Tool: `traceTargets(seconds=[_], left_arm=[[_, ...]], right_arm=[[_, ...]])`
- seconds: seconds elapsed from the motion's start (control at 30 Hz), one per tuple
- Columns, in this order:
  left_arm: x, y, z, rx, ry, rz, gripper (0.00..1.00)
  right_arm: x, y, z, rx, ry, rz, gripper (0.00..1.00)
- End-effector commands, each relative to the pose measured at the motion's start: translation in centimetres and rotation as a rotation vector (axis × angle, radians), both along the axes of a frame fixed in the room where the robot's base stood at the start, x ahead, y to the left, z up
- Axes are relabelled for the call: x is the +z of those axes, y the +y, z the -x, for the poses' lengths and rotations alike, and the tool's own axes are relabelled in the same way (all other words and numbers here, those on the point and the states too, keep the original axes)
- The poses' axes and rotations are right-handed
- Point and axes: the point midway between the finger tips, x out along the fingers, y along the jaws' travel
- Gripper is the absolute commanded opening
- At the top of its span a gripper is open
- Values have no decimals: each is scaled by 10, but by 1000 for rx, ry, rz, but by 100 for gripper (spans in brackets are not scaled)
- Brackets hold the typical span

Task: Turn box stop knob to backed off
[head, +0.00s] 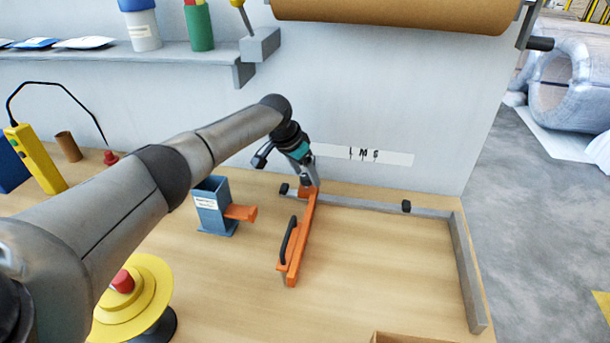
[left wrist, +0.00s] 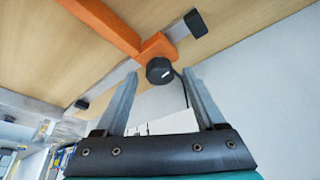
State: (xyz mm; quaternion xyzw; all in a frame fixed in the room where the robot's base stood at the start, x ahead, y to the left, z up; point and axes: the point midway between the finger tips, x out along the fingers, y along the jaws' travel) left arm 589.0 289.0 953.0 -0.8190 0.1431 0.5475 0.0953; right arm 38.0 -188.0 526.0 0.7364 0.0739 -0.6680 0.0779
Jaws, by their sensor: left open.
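The box stop (head: 298,240) is an orange bar with a black handle, lying across the table from the rear rail. Its knob (left wrist: 159,70) is round and black with a short white mark, and shows at the bar's end in the left wrist view. In the head view the knob is hidden by my gripper. My left gripper (head: 308,180) is over the bar's rear end. In the left wrist view its open fingers (left wrist: 160,76) stand on either side of the knob, with gaps visible; I cannot tell whether they touch it. My right gripper is not in view.
A grey rail (head: 365,203) with black blocks runs along the table's back, below a white L M S label (head: 397,158). A blue holder (head: 212,215) with an orange lever stands left of the bar. A yellow reel-shaped base with a red button (head: 123,281) is front left.

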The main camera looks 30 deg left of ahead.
Motion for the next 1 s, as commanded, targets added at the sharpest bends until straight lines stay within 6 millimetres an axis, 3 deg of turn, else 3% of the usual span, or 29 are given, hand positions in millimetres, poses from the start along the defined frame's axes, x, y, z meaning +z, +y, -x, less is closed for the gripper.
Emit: traceTargets(seconds=[0.37, 1.0], left_arm=[[-2, -1, -1, -1, 0, 0, 69], [-3, 0, -1, 0, 1, 0, 0]], right_arm=[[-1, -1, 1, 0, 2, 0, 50], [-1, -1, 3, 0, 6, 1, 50]])
